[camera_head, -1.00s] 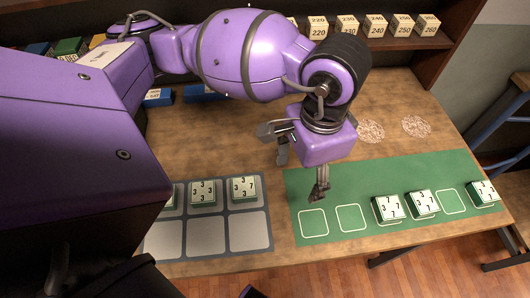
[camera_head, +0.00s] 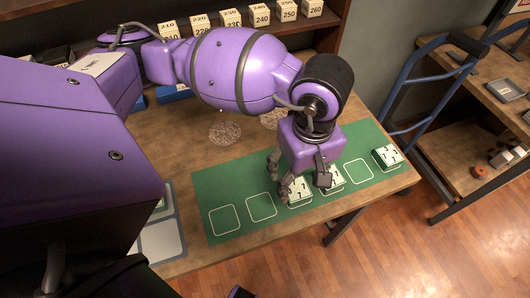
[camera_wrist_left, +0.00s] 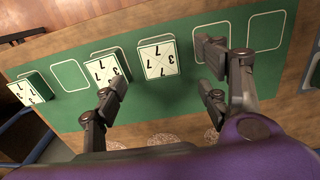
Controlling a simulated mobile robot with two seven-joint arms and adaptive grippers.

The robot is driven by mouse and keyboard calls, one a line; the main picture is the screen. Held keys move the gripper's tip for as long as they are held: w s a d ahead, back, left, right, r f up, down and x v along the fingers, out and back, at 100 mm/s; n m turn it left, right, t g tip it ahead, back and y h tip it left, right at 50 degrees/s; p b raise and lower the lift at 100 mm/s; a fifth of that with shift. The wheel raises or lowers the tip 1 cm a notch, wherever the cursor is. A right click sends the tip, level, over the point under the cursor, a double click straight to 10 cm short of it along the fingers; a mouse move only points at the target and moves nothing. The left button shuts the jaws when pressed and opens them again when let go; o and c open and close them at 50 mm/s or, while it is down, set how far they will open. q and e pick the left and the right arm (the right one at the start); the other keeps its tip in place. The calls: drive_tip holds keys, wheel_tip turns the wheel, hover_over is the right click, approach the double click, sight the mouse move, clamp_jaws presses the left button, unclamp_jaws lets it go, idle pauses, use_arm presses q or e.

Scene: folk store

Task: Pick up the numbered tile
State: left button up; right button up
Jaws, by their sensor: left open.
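A green mat (camera_head: 228,188) with white outlined squares lies on the wooden table. It holds three white-topped, green-sided numbered tiles: one at the far right (camera_head: 387,156), one in the middle (camera_head: 335,184), and one left of it (camera_head: 300,190). My left gripper (camera_head: 303,182) is open over the left and middle tiles, its fingers partly covering them. In the left wrist view, one tile (camera_wrist_left: 158,58) lies between the spread fingers of the gripper (camera_wrist_left: 160,82), apart from them. A second tile (camera_wrist_left: 107,66) is near the left finger, and the third (camera_wrist_left: 31,88) is farther left. My right gripper is not seen.
A grey tray (camera_head: 163,240) is partly hidden by my body at the left. Patterned discs (camera_head: 225,133) lie behind the mat. Numbered cream blocks (camera_head: 261,14) stand on the back shelf. A blue metal frame (camera_head: 405,95) and another table are to the right.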

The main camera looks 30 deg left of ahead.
sight(298, 188)
use_arm(q)
drive_tip(key=f, duration=0.7)
drive_tip(key=shift+w+a+f+p, duration=0.1)
drive_tip(key=shift+w+p, duration=0.1)
drive_tip(key=shift+p, duration=0.15)
drive_tip(key=c, duration=1.4)
drive_tip(key=shift+o, duration=0.2)
drive_tip(key=shift+r, duration=0.2)
